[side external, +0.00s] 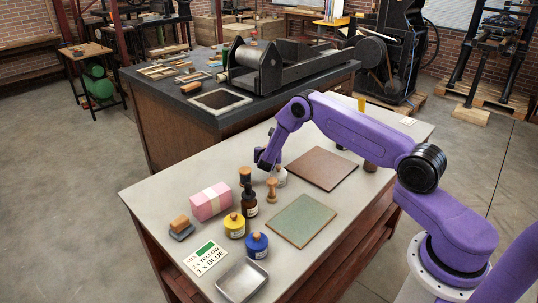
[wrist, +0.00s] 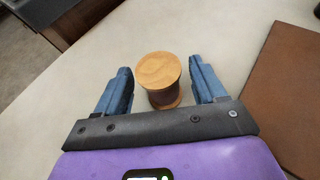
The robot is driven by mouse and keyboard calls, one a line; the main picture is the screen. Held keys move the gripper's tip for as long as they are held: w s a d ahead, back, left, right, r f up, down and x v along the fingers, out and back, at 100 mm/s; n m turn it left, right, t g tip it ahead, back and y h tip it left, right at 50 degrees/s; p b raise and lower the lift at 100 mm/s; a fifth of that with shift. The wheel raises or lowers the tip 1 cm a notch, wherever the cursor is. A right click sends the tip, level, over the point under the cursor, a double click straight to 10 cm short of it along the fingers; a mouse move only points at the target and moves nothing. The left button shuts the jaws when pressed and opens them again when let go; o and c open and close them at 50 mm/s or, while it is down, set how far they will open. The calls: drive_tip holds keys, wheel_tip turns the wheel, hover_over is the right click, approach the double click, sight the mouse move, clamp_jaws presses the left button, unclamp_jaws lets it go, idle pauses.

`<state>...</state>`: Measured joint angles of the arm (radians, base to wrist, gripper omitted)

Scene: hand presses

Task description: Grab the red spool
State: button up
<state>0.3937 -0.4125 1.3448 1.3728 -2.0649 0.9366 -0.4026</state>
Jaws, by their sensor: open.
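In the wrist view, a spool (wrist: 158,72) with a round light-wood top and a darker reddish-brown body stands upright on the table. My gripper (wrist: 158,66) is open, with one blue finger on each side of the spool. A gap shows between the spool and each finger. In the side view my gripper (side external: 266,161) is low over the table, left of the brown board. I cannot make out the spool clearly there, since the gripper and bottles crowd that spot.
A brown board (side external: 322,169) and a green board (side external: 303,220) lie flat. Near my gripper stand a dark bottle (side external: 249,204), a wooden stamp handle (side external: 271,190), yellow (side external: 234,226) and blue (side external: 257,246) jars, and a pink block (side external: 211,202). A metal tray (side external: 242,281) lies at the front.

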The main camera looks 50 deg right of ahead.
drive_tip(key=shift+w+d+f, duration=0.45)
drive_tip(key=shift+d+f, duration=0.05)
drive_tip(key=shift+f, duration=0.3)
drive_tip(key=shift+x, duration=0.75)
drive_tip(key=c, duration=1)
drive_tip(key=shift+r, duration=0.1)
drive_tip(key=shift+c, duration=0.2)
